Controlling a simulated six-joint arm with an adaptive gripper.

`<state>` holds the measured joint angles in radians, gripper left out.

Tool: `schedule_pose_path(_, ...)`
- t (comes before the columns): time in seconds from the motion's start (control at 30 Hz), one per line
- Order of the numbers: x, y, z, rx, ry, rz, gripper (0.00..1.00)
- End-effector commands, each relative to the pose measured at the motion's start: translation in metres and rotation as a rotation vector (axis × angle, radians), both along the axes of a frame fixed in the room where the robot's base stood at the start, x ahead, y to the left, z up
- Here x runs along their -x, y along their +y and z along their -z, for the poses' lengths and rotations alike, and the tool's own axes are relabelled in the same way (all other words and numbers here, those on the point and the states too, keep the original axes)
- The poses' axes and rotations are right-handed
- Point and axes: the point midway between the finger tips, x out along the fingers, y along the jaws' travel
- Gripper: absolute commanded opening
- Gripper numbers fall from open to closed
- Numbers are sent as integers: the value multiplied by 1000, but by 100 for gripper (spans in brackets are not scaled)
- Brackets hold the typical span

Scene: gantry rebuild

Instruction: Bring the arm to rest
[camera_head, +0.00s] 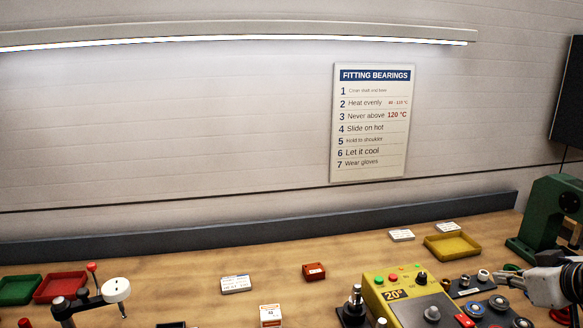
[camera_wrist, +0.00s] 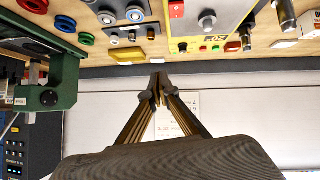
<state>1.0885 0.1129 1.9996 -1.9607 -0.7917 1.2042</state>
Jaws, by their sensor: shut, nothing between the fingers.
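My gripper (camera_wrist: 158,88) shows in the wrist view with its two fingers drawn together at the tips and nothing between them. The wrist view is upside down, with the bench along the top and the wall below. In the head view my gripper (camera_head: 507,271) reaches in from the right edge, above the right end of the bench. It is beside the green press (camera_head: 547,215) and to the right of the yellow control box (camera_head: 402,298). Most of my arm is outside the head view.
A yellow tray (camera_head: 452,247) and small white labels (camera_head: 401,235) lie behind the control box. Red (camera_head: 60,288) and green (camera_head: 20,290) trays are at far left. Several rings lie near my gripper. A sign (camera_head: 374,123) hangs on the wall.

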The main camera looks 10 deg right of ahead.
Motion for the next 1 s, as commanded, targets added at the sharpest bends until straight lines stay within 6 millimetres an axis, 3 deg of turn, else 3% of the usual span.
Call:
schedule_pose_path(0.3,19,-72,-9,213,-15,240,0)
schedule_pose_path(0.5,43,-95,-18,305,18,402,0)
schedule_pose_path(0.77,72,-88,-24,349,96,563,0)
schedule_pose_path(1.0,95,-52,-16,320,195,656,0)
